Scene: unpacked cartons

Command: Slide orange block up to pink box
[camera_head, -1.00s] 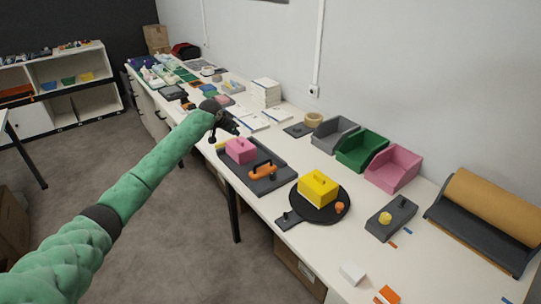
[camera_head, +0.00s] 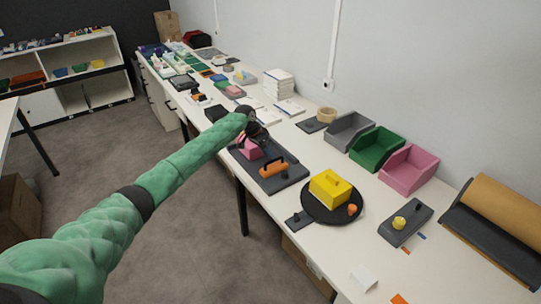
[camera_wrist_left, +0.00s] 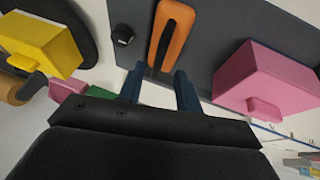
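The orange block (camera_head: 273,166) is long and rounded, and lies on a dark grey board (camera_head: 291,180). The pink box (camera_head: 248,152) stands at the board's far left end, apart from the block and partly hidden by my left gripper (camera_head: 259,136). In the left wrist view, the orange block (camera_wrist_left: 176,28) is beyond the fingertips with a dark strip along it, and the pink box (camera_wrist_left: 268,75) is to the right. My left gripper (camera_wrist_left: 160,78) is open, with nothing between its dark blue fingers. My right gripper is not in view.
A black knob (camera_wrist_left: 122,35) stands on the board beside the orange block. A yellow box (camera_head: 329,188) sits on a round black plate (camera_head: 320,215) to the right. Grey (camera_head: 347,131), green (camera_head: 376,149) and pink (camera_head: 409,170) bins line the wall.

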